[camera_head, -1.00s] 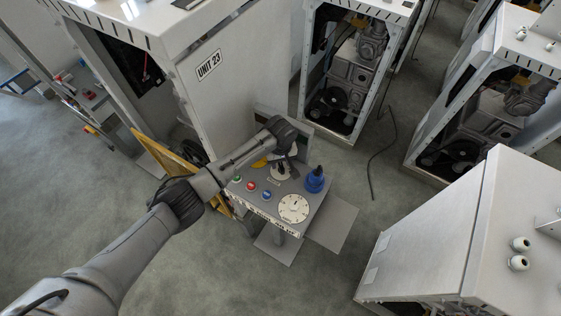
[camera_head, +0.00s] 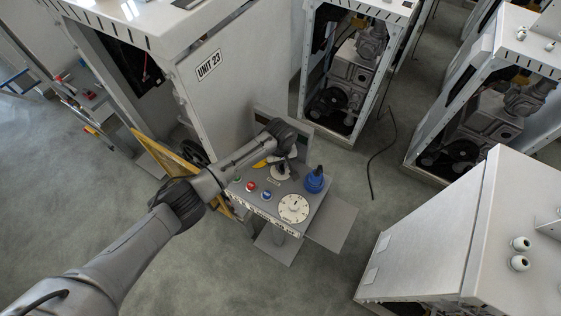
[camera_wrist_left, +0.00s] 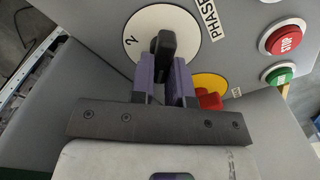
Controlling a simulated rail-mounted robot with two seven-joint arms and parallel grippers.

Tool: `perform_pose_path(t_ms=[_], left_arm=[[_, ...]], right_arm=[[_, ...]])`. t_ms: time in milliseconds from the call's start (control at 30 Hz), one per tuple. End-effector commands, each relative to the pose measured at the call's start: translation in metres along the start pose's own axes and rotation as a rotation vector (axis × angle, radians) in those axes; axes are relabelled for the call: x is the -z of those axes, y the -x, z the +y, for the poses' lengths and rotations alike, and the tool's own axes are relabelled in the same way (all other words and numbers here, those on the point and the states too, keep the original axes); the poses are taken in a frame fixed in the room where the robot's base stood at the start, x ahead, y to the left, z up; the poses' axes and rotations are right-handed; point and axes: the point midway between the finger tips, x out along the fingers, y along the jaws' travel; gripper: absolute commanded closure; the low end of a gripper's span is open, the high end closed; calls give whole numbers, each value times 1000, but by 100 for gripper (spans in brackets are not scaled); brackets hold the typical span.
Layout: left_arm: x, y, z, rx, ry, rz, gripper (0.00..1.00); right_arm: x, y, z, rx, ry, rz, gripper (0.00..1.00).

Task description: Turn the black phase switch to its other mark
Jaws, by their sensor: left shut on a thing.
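The black phase switch (camera_wrist_left: 164,47) stands on a round white plate (camera_wrist_left: 190,27) with a "2" mark and a "PHASE" label beside it in the left wrist view. My left gripper (camera_wrist_left: 163,66) has its purple fingers on either side of the switch's handle and is shut on it. The handle points towards the upper part of the picture, to the right of the "2". The other mark is not visible. In the head view my left gripper (camera_head: 284,165) is over the grey control panel (camera_head: 268,184), and largely hides the switch. My right gripper is not in view.
The panel also bears a white dial (camera_head: 293,208), a blue device (camera_head: 314,181), and green, red and blue buttons. A red knob on a yellow plate (camera_wrist_left: 210,86) sits close to my right-hand finger in the wrist view. A tall cabinet marked UNIT 23 (camera_head: 222,75) stands behind.

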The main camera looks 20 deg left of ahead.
Motion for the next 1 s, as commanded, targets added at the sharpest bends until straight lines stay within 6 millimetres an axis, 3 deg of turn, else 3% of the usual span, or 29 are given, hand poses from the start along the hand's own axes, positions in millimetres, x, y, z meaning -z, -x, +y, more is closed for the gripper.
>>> perform_pose_path(t_ms=[367,1000], left_arm=[[0,2,1,0,-71,-2,100],[-2,2,7,0,-638,-2,100]], right_arm=[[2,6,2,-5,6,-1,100],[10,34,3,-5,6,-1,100]])
